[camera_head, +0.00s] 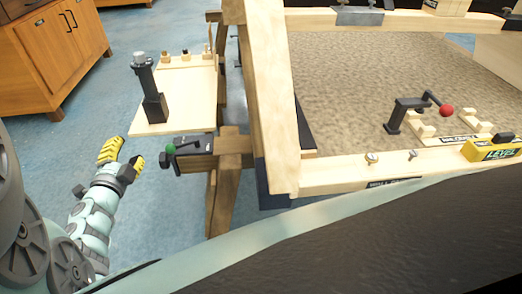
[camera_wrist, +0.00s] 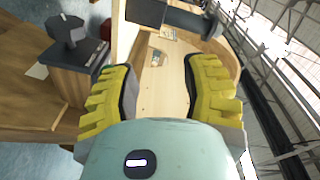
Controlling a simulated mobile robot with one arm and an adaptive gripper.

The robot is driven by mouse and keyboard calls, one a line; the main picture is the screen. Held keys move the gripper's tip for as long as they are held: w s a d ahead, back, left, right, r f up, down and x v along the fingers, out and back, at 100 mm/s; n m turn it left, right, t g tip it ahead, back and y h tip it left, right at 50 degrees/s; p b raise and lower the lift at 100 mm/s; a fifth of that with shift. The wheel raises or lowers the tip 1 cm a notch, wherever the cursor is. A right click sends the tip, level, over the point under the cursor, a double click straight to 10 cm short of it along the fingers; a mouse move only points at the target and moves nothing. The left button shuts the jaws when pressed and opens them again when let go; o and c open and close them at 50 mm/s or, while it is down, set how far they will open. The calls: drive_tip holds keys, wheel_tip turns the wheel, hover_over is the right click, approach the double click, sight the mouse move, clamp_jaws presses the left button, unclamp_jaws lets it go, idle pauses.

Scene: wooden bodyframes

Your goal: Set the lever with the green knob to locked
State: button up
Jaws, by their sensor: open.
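The green knob (camera_head: 171,149) sits at the end of a short black lever (camera_head: 190,146). The lever is on a dark block (camera_head: 195,158) at the left side of the wooden frame. My gripper (camera_head: 124,155) is open and empty, a little left of the knob and apart from it. In the wrist view, the yellow fingers of my gripper (camera_wrist: 160,85) are spread wide with nothing between them. The green knob cannot be made out there. Any mark for the locked position is not readable.
A light wooden board (camera_head: 195,85) with a black post (camera_head: 150,90) stands behind the knob. The wooden frame post (camera_head: 268,95) rises to the right. A separate red-knobbed lever (camera_head: 446,110) and a yellow level (camera_head: 495,149) are farther right. Blue floor is clear at left.

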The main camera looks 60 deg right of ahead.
drive_tip(key=shift+o, duration=0.9)
drive_tip(key=w+r+n+t+y, duration=0.3)
drive_tip(key=w+r+n+t, duration=0.1)
drive_tip(key=w+n, duration=0.3)
drive_tip(key=shift+w+a+r+n+t+y, duration=0.3)
drive_tip(key=shift+w+n+y, duration=0.1)
drive_tip(key=shift+n, duration=0.4)
drive_tip(key=n+g+y+p, duration=0.3)
drive_tip(key=n+g+y, duration=0.8)
drive_tip(key=n, duration=1.6)
approach(178, 146)
drive_tip(key=w+f+b, duration=0.1)
drive_tip(key=f, duration=0.1)
drive_tip(key=w+f+g+h+b, duration=0.1)
drive_tip(key=f+b, duration=0.1)
drive_tip(key=f, duration=0.1)
drive_tip(key=w+f+g+b, duration=0.1)
drive_tip(key=f+b, duration=0.1)
drive_tip(key=shift+w+a+f+h, duration=0.1)
drive_tip(key=shift+a+f+h, duration=0.2)
drive_tip(key=shift+a, duration=0.05)
drive_tip(key=shift+w+d+f+n, duration=0.1)
drive_tip(key=shift+w+f+n, duration=0.05)
drive_tip(key=shift+f, duration=0.25)
drive_tip(key=shift+w+d+f+n, duration=0.1)
drive_tip(key=shift+f+n, duration=0.05)
drive_tip(key=shift+f, duration=0.3)
drive_tip(key=shift+o, duration=0.5)
